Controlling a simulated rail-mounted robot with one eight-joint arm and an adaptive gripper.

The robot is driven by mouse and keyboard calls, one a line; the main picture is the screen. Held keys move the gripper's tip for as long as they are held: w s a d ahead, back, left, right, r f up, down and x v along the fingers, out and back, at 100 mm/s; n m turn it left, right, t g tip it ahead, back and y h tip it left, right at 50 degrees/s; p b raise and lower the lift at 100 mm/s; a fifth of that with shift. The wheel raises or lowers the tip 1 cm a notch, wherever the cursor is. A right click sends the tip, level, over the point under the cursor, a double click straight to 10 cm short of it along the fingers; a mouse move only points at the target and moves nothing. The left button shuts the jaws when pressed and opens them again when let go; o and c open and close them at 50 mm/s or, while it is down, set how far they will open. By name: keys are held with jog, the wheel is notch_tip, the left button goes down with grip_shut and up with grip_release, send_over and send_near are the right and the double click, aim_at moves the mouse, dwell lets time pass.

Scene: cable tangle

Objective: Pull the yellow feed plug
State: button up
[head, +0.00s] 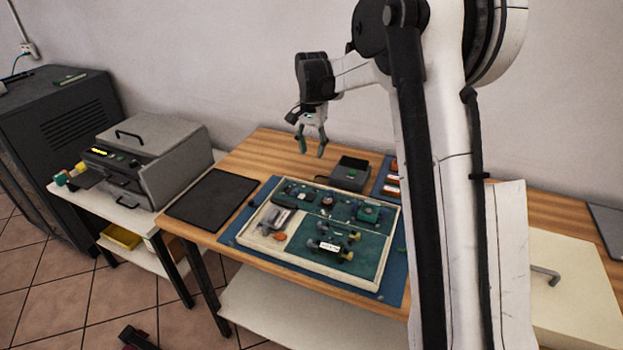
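My gripper (311,151) hangs in the air above the back of the wooden table, fingers pointing down. Its fingers are apart with nothing visible between them. A small part with yellowish ends (354,237) lies in the shallow tray (270,257). At this size I cannot tell which yellow thing is the feed plug, and no cable to either is clear.
The tray stands on a blue mat (232,232) and holds several small parts. A black flat pad (212,198) lies to its left. A dark box (350,173) stands behind it. A dark cabinet (55,125) stands far left.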

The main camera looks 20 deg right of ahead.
aim_at(312, 178)
notch_tip(312, 178, down, 11)
jog(key=shift+b, duration=0.55)
grip_shut()
